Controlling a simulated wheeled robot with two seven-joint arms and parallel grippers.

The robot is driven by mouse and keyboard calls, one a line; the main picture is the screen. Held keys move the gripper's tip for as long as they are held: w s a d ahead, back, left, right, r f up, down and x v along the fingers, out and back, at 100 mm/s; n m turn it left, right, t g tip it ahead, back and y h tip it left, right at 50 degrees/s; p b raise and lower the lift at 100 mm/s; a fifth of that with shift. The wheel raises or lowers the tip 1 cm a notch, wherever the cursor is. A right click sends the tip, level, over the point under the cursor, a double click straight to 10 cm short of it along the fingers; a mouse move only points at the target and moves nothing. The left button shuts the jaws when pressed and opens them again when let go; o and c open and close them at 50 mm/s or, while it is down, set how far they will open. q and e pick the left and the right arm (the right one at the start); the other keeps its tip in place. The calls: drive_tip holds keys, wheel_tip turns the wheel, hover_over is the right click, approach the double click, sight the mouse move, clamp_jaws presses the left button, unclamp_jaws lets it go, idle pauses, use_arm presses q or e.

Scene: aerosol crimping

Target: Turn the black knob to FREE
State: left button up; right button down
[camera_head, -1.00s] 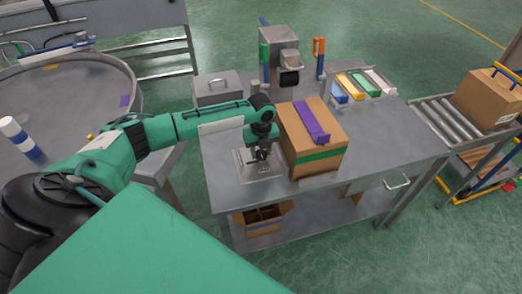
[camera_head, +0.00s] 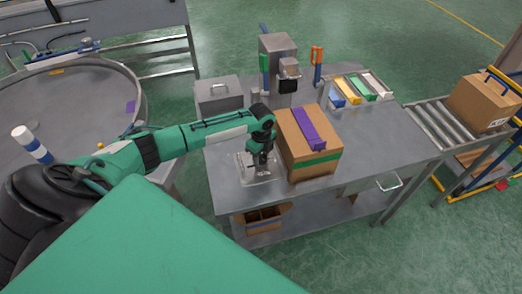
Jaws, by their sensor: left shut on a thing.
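My left gripper (camera_head: 262,162) points down over a small clear-and-grey plate (camera_head: 247,176) at the near left of the metal table (camera_head: 372,160). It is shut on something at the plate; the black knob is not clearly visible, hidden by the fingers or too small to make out. No FREE marking can be read. My right gripper is not in view.
A cardboard box (camera_head: 311,167) with a purple strip (camera_head: 308,129) stands just right of my left gripper. A grey metal case (camera_head: 219,94) and a crimping machine (camera_head: 279,52) stand behind. A tray of coloured blocks (camera_head: 387,81) is at the back right.

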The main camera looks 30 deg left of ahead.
use_arm(q)
drive_tip(key=n+p, duration=0.1)
drive_tip(key=n, duration=0.1)
drive_tip(key=n+p, duration=0.1)
drive_tip(key=shift+r+n+p, duration=0.25)
drive_tip(key=shift+n+p, duration=0.1)
drive_tip(key=shift+n, duration=0.05)
drive_tip(key=n+p, duration=0.2)
drive_tip(key=n, duration=0.1)
drive_tip(key=shift+n, duration=0.3)
drive_tip(key=n+p, duration=0.2)
drive_tip(key=n, duration=0.1)
drive_tip(key=shift+f, duration=0.1)
drive_tip(key=shift+w+n+p, duration=0.1)
drive_tip(key=shift+n+p, duration=0.25)
drive_tip(key=shift+n, duration=0.05)
drive_tip(key=o, duration=1)
drive_tip(key=shift+f, duration=0.1)
